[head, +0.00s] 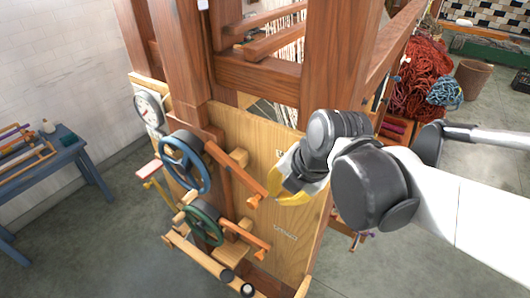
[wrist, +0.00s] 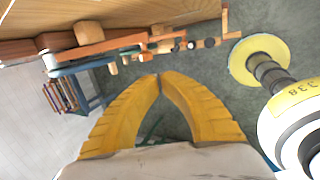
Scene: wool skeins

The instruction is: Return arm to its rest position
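My arm reaches in from the right in the head view, bent at its dark joints. My gripper (head: 285,190) is in front of the loom's light wooden side panel (head: 297,240), right of the orange-tipped lever of the blue wheel (head: 184,162). I cannot tell whether it touches the panel. In the wrist view, the yellow fingers of my gripper (wrist: 160,77) come together at their tips. Nothing shows held between them; floor shows through the gap behind the tips.
A green wheel (head: 203,223) with another lever is below the blue one. A round gauge (head: 150,108) is at the loom's left. A blue bench (head: 45,165) stands far left. Red yarn (head: 422,80) and a basket (head: 472,79) are behind my arm. Floor between bench and loom is clear.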

